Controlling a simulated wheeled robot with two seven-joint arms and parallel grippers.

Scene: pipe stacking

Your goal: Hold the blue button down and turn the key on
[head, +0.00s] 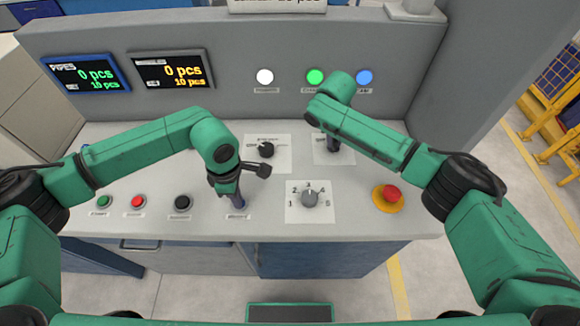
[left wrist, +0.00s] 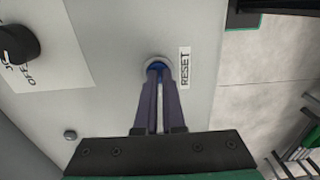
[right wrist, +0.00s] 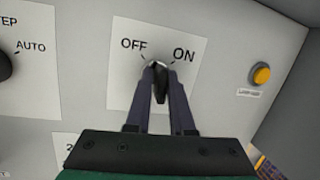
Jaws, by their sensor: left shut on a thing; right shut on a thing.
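The blue button (left wrist: 158,65), labelled RESET, shows at the fingertips of my left gripper (left wrist: 157,72). The fingers are shut at the button and cover most of it. In the head view my left gripper (head: 238,203) points down at the panel's front middle. The dark key (right wrist: 160,90) is between the fingers of my right gripper (right wrist: 160,68), on a white plate marked OFF and ON. The fingers hide part of the key, and I cannot tell exactly which mark it points to. In the head view my right gripper (head: 332,142) is at that plate, and the key is hidden there.
A numbered grey dial (head: 310,198) sits between my grippers. A red emergency button (head: 389,194) is to the right. A black selector (head: 266,150) is behind. Green, red and black buttons (head: 182,203) line the front left. White, green and blue lamps (head: 364,77) glow above.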

